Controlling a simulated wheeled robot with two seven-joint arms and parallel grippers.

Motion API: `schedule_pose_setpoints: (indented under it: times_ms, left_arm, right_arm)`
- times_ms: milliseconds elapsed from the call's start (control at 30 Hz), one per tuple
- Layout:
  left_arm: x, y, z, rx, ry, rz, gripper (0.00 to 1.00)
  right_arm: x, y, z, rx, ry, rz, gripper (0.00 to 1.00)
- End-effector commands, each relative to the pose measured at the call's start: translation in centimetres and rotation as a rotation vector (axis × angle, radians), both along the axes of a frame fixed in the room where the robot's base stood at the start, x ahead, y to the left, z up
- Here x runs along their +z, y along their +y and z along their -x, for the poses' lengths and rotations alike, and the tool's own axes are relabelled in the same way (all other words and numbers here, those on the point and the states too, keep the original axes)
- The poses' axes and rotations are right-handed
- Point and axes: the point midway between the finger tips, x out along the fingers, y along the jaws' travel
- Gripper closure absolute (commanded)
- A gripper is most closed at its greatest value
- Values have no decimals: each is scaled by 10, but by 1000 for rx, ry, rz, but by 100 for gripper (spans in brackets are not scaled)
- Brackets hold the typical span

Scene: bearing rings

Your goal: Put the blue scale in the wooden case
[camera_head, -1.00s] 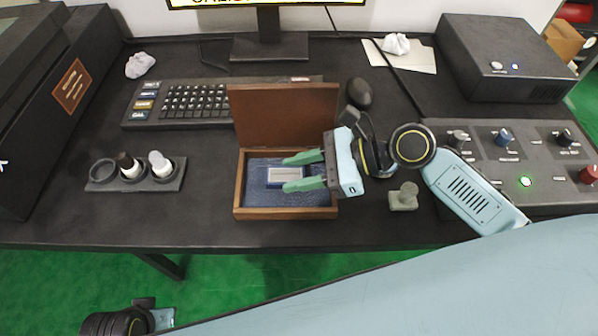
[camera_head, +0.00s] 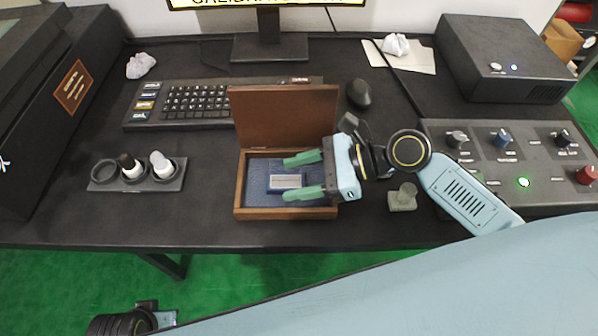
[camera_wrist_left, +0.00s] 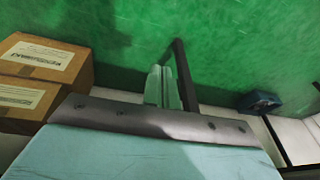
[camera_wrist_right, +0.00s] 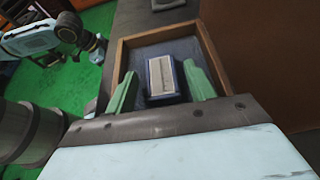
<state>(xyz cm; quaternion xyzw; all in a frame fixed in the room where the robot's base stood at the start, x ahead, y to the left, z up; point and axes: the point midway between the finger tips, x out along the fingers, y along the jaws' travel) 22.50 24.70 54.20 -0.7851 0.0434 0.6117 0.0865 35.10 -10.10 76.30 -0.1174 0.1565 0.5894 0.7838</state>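The blue scale (camera_head: 286,182), with a silver plate on top, lies inside the open wooden case (camera_head: 238,190), on its dark blue lining. In the right wrist view the scale (camera_wrist_right: 163,77) sits between the fingertips, inside the case's wooden rim (camera_wrist_right: 121,62). My right gripper (camera_head: 303,174) is open over the case, one finger on each side of the scale. A gap shows at one finger; the other is very close, and contact there is unclear. My left gripper (camera_wrist_left: 164,88) is away from the table, over the green floor, its fingers together and empty.
The case's raised lid (camera_head: 285,115) stands behind it, in front of the keyboard (camera_head: 200,101). A bottle holder (camera_head: 138,180) is at the left. A small grey-green object (camera_head: 403,197) and a control panel (camera_head: 490,165) are at the right.

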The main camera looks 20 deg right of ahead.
Motion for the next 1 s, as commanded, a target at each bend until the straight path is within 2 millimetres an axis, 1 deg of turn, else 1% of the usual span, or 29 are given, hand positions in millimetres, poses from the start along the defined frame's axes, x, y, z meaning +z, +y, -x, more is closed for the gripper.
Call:
schedule_pose_setpoints:
  times_ms: [400,533,567,633,667,700,1000]
  left_arm:
    - [2,0,-2,0,-5,0,100]
    - [1,0,-2,0,-2,-1,100]
    - [3,0,-3,0,-5,0,100]
    - [16,-5,-6,1,-22,9,100]
    - [18,-5,-5,1,-20,9,100]
    - [12,-2,-4,1,-10,3,100]
    - [-27,17,4,2,16,-24,100]
  right_arm:
    - [0,0,0,0,-1,0,42]
    - [4,0,0,1,-3,0,42]
    - [5,0,0,1,-3,0,42]
    - [11,0,0,1,-5,0,42]
    - [13,-2,0,-1,-3,1,42]
    - [16,-11,2,-2,2,5,42]
    - [43,-69,20,-1,4,5,42]
